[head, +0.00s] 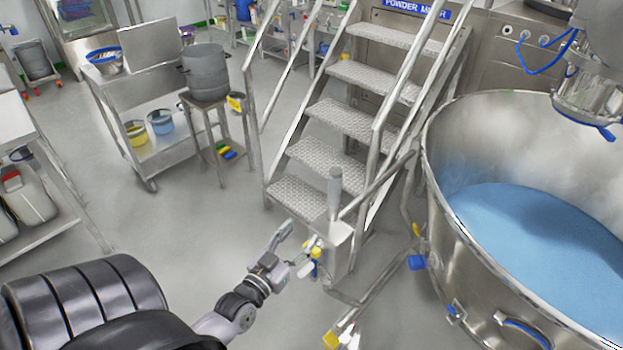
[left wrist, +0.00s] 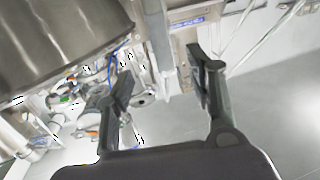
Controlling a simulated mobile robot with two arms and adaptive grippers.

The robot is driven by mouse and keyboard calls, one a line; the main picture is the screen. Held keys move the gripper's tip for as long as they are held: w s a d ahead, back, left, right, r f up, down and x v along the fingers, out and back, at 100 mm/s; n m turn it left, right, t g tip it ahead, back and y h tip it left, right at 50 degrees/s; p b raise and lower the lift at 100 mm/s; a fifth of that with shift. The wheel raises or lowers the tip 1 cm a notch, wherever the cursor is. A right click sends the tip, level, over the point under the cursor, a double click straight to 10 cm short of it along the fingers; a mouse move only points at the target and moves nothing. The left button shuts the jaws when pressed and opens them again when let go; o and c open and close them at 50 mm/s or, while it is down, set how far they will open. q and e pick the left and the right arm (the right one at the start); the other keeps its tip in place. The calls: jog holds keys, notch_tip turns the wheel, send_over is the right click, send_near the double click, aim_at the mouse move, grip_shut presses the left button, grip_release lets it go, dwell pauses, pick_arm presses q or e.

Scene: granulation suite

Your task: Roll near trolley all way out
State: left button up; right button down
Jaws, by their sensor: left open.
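A large steel bowl (head: 470,255) with blue powder (head: 545,235) stands at the right, its wheeled frame (head: 375,290) below and left of it. I cannot tell for certain whether this is the near trolley. An upright steel post (head: 338,235) with a grey grip (head: 334,188) rises beside the frame. My left gripper (head: 295,250) is open and empty, just left of the post; contact cannot be judged. In the left wrist view its open fingers (left wrist: 162,88) are spread, with a grey upright (left wrist: 158,40) beyond them and the bowl (left wrist: 60,40) at upper left. My right gripper is not seen.
Steel steps (head: 335,120) stand behind the post. A steel cart (head: 165,155) with tubs and a stool (head: 206,115) bearing a grey pot (head: 205,72) stand farther back left. A shelf (head: 45,235) is at the left edge. The floor (head: 190,225) between is clear.

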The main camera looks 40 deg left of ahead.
pick_arm(q)
jog(key=r, duration=0.1)
jog(key=p, duration=0.1)
send_near(331, 196)
jog(key=w, duration=0.3)
jog(key=w+a, duration=0.1)
jog(key=w, duration=0.6)
jog(key=shift+w+a+f+p, duration=0.15)
jog(key=shift+w+p, duration=0.2)
jog(key=shift+w, duration=0.05)
jog(key=shift+w+a, duration=0.1)
jog(key=shift+w, duration=0.4)
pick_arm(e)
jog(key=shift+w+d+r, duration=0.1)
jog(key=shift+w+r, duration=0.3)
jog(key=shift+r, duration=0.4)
pick_arm(q)
jog(key=shift+c, duration=0.2)
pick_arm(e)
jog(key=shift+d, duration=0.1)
pick_arm(q)
jog(key=c, duration=0.4)
grip_shut()
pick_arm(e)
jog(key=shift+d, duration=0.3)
